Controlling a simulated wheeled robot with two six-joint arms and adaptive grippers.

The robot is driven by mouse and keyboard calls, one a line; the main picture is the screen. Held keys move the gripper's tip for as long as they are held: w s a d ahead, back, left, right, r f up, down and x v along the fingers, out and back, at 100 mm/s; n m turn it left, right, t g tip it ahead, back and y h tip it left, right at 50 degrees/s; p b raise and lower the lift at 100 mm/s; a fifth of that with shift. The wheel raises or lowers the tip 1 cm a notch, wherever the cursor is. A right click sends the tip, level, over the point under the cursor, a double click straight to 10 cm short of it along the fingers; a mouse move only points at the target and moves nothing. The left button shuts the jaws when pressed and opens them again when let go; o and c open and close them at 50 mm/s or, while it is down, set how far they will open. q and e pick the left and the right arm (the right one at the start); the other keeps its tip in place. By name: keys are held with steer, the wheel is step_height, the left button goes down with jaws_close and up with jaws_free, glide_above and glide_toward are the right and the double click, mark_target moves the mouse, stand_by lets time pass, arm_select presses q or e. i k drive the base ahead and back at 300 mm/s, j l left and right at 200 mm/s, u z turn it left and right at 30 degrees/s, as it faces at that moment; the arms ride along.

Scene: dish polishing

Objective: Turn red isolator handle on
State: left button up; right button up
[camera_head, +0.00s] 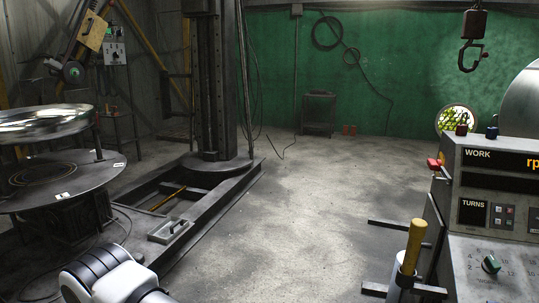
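A small red handle (433,164) sticks out from the upper left side of the grey control console (457,213) at the right. It looks like the isolator handle, but it is too small here to read its on or off position. Neither gripper shows in the head view. A white and black part of my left arm is at the bottom left, far from the red handle.
A yellow-topped lever (413,247) stands in front of the console's left side, with dark bars beside it. A large polished dish (45,121) sits above a round table (65,180) at the left. A hook (470,56) hangs upper right. The middle floor is clear.

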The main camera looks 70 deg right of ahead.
mark_target(433, 165)
steer(key=z, duration=0.5)
steer(key=i+j+z, duration=0.1)
steer(key=z, duration=0.35)
steer(key=i+z, duration=0.1)
steer(key=z, duration=0.4)
steer(key=j+z, duration=0.15)
steer(key=z, duration=0.35)
steer(key=j+z, duration=0.1)
steer(key=z, duration=0.35)
steer(key=j+z, duration=0.1)
steer(key=z, duration=0.4)
steer(key=j+z, duration=0.15)
steer(key=z, duration=0.3)
steer(key=i+j+z, duration=0.1)
steer(key=z, duration=0.3)
steer(key=i+j+z, duration=0.15)
steer(key=z, duration=0.3)
steer(key=j+z, duration=0.2)
steer(key=z, duration=0.2)
steer(key=i+j, duration=0.05)
